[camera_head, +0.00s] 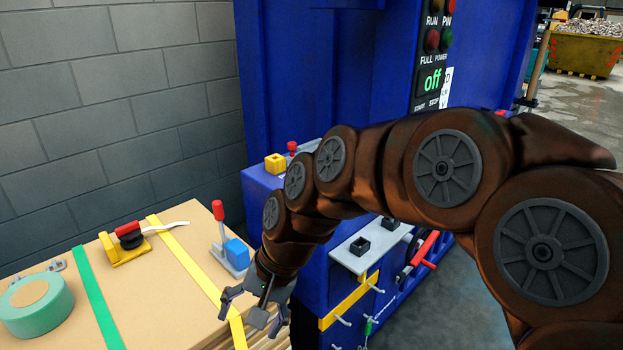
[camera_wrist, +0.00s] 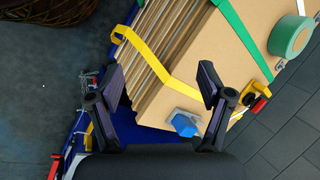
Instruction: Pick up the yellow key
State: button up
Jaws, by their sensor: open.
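A small yellow block with a square recess in its top (camera_head: 275,163) sits on the blue machine's ledge, beside a red-tipped lever. It is the only thing that could be the yellow key, though I cannot be sure. I cannot make it out in the wrist view. My gripper (camera_head: 252,312) is open and empty, pointing down near the front edge of the cardboard stack, well below and in front of the yellow block. In the wrist view my gripper's (camera_wrist: 160,84) two fingers are spread wide with nothing between them but the stack's edge beyond.
A blue block (camera_head: 237,253) sits by a red-handled lever (camera_head: 219,222) on the strapped cardboard stack (camera_head: 160,290). A green tape roll (camera_head: 36,303) and a yellow-based red-handled tool (camera_head: 127,245) lie there too. A grey plate (camera_head: 350,262) with black sockets and hooks juts from the machine.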

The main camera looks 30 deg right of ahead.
jog(key=w+d+r+m+t+y, duration=0.1)
jog(key=w+d+r+m+t, duration=0.1)
jog(key=w+d+m, duration=0.3)
jog(key=w+d+r+m+t+y, duration=0.1)
jog(key=w+d+r+m+t, duration=0.15)
jog(key=w, duration=0.45)
jog(key=w+d+r+m+t, duration=0.2)
jog(key=w+m, duration=0.3)
jog(key=w, duration=0.2)
jog(key=w+d+f+m+t+h, duration=0.1)
jog(key=w+d+m+t+h, duration=0.15)
jog(key=d+m, duration=0.75)
jog(key=w+d+m+t+h, duration=0.2)
jog(key=w+d+m+t, duration=0.15)
jog(key=d, duration=1.25)
jog(key=shift+g+y, duration=0.25)
jog(key=shift+g, duration=0.2)
jog(key=shift+a+p+x, duration=0.15)
jog(key=shift+p+x, duration=0.45)
jog(key=shift+x, duration=0.9)
jog(key=shift+a+p+x, duration=0.1)
jog(key=shift+p+x, duration=0.45)
jog(key=shift+x, duration=1.85)
jog(key=shift+d, duration=0.1)
jog(key=shift+c, duration=0.4)
jog(key=c, duration=1.2)
